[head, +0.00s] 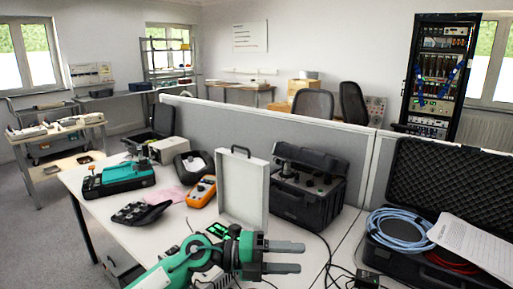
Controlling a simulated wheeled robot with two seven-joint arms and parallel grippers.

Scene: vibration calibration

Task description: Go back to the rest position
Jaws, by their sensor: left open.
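My left gripper (288,257) is in the head view at the bottom centre, with its green and grey arm coming in from the bottom left. Its two grey fingers point right and are apart, with nothing between them. It is over the front part of the white table (130,235), in front of an upright white panel or open lid (243,190). My right gripper does not show.
A black equipment case (305,195) stands right of the panel. An orange meter (201,191) and a green device (118,178) are on the left. An open black case (450,185) with blue cable (398,229) is at right. A grey partition (270,135) runs behind.

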